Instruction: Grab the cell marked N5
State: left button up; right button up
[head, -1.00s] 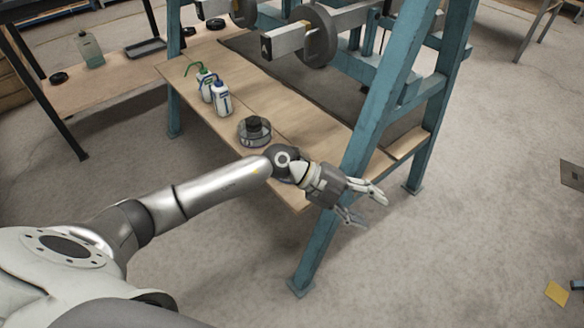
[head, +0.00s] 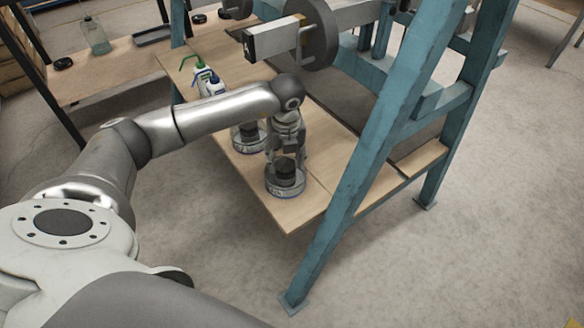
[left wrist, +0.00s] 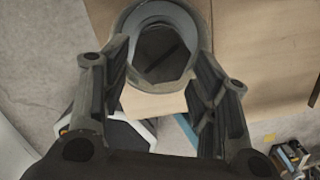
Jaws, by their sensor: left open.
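Two round, clear cells with black tops stand on the wooden shelf board (head: 300,212). The front cell (head: 285,187) is near the board's front end. The other cell (head: 246,142) is behind it to the left, partly hidden by my arm. I cannot read a marking on either, so I cannot tell which is N5. My left gripper (head: 286,160) points down over the front cell, its open fingers on either side of the black top. In the left wrist view the cell's dark top (left wrist: 163,52) lies between the spread fingers (left wrist: 160,65); contact is unclear.
A blue steel frame leg (head: 345,190) rises close to the right of the front cell. A bar with round weights (head: 318,35) hangs above the board. Wash bottles (head: 208,82) stand farther back. A side table (head: 110,70) is at back left.

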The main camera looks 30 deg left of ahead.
aim_at(289, 181)
pick_arm(q)
notch_tip(289, 181, down, 2)
jog(key=shift+a+f+b, duration=0.1)
jog(key=shift+f+b, duration=0.15)
jog(key=shift+b, duration=0.05)
jog(key=f, duration=0.2)
jog(key=f+b, duration=0.1)
jog(key=f, duration=0.1)
jog(key=shift+w+a+f, duration=0.1)
jog(key=shift+w+a, duration=0.1)
jog(key=shift+w, duration=0.1)
grip_shut()
